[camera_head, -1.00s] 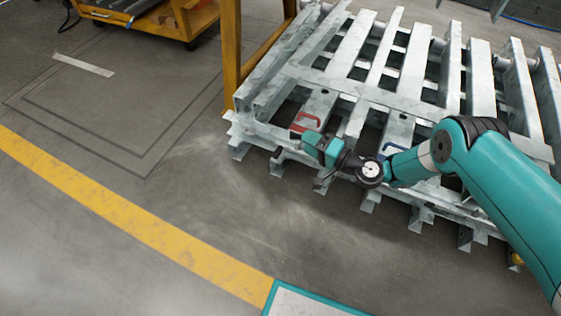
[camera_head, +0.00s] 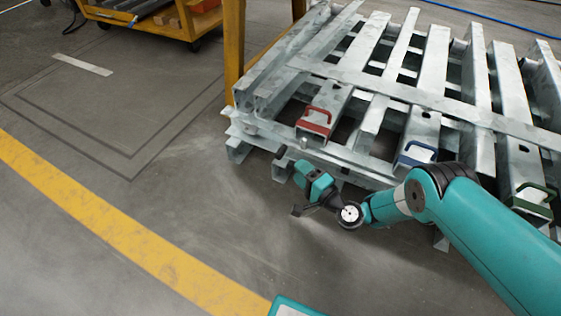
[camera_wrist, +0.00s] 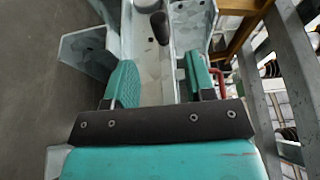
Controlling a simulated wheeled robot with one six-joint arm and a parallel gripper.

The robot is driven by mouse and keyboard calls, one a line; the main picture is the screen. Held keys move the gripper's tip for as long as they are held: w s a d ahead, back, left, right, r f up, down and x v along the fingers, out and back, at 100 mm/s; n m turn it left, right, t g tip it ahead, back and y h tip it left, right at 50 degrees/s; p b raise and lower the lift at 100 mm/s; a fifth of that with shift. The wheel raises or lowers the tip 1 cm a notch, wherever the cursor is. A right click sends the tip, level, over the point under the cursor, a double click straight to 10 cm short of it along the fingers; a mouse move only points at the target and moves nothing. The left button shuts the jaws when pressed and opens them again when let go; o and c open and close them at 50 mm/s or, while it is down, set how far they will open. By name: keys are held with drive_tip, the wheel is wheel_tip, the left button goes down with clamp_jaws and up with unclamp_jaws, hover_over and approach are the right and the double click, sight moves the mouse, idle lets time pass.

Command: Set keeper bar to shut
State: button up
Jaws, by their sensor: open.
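A long flat galvanised bar (camera_head: 400,92) lies across the slats of the metal frame; I take it as the keeper bar, but cannot be sure. My gripper (camera_head: 302,170) is just off the frame's near edge, below the red handle. In the wrist view my gripper (camera_wrist: 162,85) has its teal fingers wide apart with nothing held. A grey metal channel with a dark round peg (camera_wrist: 160,27) shows beyond them. Part of the red handle shows at right (camera_wrist: 220,83).
A yellow post (camera_head: 233,50) stands at the frame's left corner. A yellow cart (camera_head: 165,18) stands at the back left. Floor left and in front of the frame is clear, with a yellow floor line (camera_head: 120,228). My arm covers part of the frame's near right.

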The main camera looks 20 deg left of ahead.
sight(280, 153)
drive_tip(key=b+x, duration=0.4)
drive_tip(key=x, duration=0.4)
drive_tip(key=shift+a+f+b, duration=0.15)
drive_tip(key=shift+b, duration=0.2)
drive_tip(key=shift+w+a+r, duration=0.2)
drive_tip(key=shift+w+a, duration=0.15)
drive_tip(key=shift+a, duration=0.15)
